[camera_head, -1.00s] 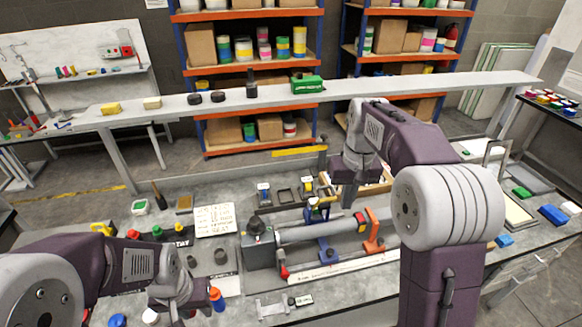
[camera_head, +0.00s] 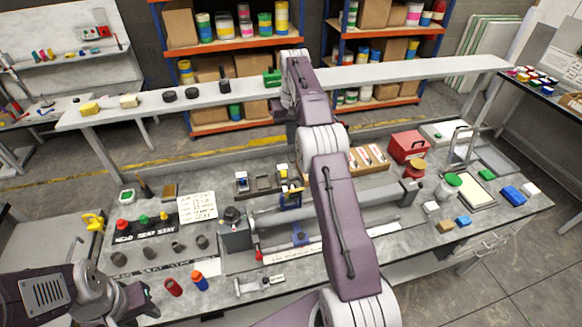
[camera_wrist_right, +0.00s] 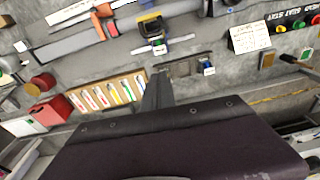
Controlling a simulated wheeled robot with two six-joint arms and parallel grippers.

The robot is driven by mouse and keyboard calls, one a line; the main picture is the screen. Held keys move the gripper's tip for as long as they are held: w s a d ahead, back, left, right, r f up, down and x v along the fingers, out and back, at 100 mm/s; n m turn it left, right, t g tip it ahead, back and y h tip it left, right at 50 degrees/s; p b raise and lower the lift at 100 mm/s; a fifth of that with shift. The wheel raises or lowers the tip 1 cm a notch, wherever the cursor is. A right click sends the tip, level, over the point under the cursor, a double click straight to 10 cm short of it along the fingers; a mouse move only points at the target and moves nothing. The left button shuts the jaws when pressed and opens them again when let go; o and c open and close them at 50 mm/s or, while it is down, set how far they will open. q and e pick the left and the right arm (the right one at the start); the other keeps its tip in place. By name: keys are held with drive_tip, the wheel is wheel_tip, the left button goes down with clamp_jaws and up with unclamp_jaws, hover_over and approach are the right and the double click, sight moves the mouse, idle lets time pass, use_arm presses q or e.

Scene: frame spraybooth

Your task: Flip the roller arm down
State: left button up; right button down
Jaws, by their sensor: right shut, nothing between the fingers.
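The long grey roller tube (camera_head: 375,208) lies across the table beside a grey housing (camera_head: 235,236) with a black knob. A small blue and yellow upright piece (camera_head: 291,194) stands behind the tube, and it also shows in the right wrist view (camera_wrist_right: 152,28). I cannot tell for certain which part is the roller arm. My right gripper (camera_wrist_right: 158,74) is shut and empty, above the back of the bench and apart from the upright piece. My right forearm hides its fingers in the head view. My left gripper (camera_head: 138,300) is at the lower left, with its jaws unclear.
A pen box (camera_wrist_right: 108,95) and a red box (camera_head: 408,146) stand at the back right. Dark trays (camera_head: 262,183) sit behind the tube. A raised shelf (camera_head: 380,74) crosses behind the bench. A knob mat (camera_head: 150,228) lies to the left.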

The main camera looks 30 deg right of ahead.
wheel_tip(320, 180, down, 11)
drive_tip(key=s+b, duration=0.2)
drive_tip(key=s, duration=0.1)
drive_tip(key=shift+a, duration=0.4)
drive_tip(key=shift+w+f, duration=0.1)
drive_tip(key=shift+f, duration=0.05)
